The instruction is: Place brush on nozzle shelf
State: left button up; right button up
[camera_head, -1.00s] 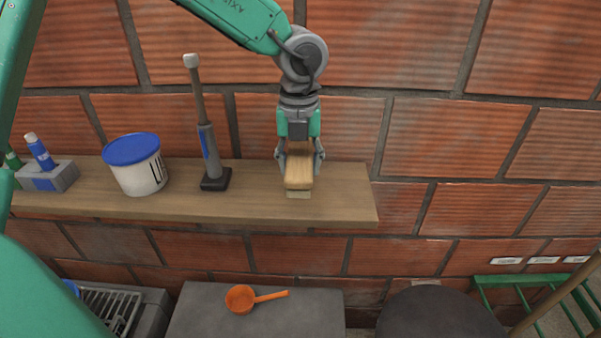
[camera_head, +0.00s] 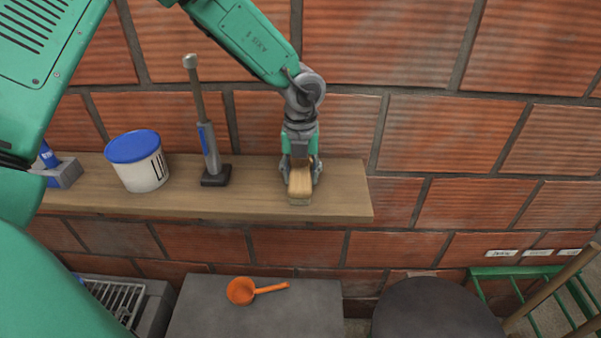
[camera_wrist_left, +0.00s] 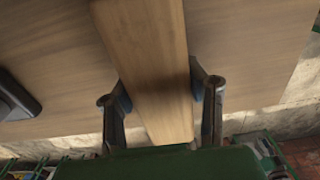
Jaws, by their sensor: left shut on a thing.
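The brush (camera_head: 300,183) has a light wooden body and sits at the right part of the wooden wall shelf (camera_head: 345,200). My left gripper (camera_head: 301,175) is shut on the brush from above. In the left wrist view the two fingers press on both sides of the brush's wooden body (camera_wrist_left: 150,60), with the shelf surface (camera_wrist_left: 240,50) behind it. The brush's lower end is at the shelf top; I cannot tell whether it rests there. My right gripper is not in view.
Left of the brush on the shelf stand a grey nozzle tool on a black base (camera_head: 215,177), a white tub with a blue lid (camera_head: 138,160) and a grey holder (camera_head: 66,174). Below are an orange scoop (camera_head: 243,290), a dark round top (camera_head: 435,310) and a green rack (camera_head: 520,272).

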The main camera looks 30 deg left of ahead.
aim_at(300, 167)
pick_arm(q)
jog(key=shift+d, duration=0.45)
jog(key=o, duration=1.2)
jog(key=shift+d, duration=0.1)
jog(key=shift+a, duration=0.45)
jog(key=shift+a+r, duration=0.1)
jog(key=shift+r, duration=0.15)
jog(key=r, duration=1.1)
jog(key=shift+d+b, duration=0.35)
jog(key=shift+d, duration=0.05)
jog(key=shift+r, duration=0.2)
jog(key=shift+a+r, duration=0.1)
jog(key=shift+a, duration=0.3)
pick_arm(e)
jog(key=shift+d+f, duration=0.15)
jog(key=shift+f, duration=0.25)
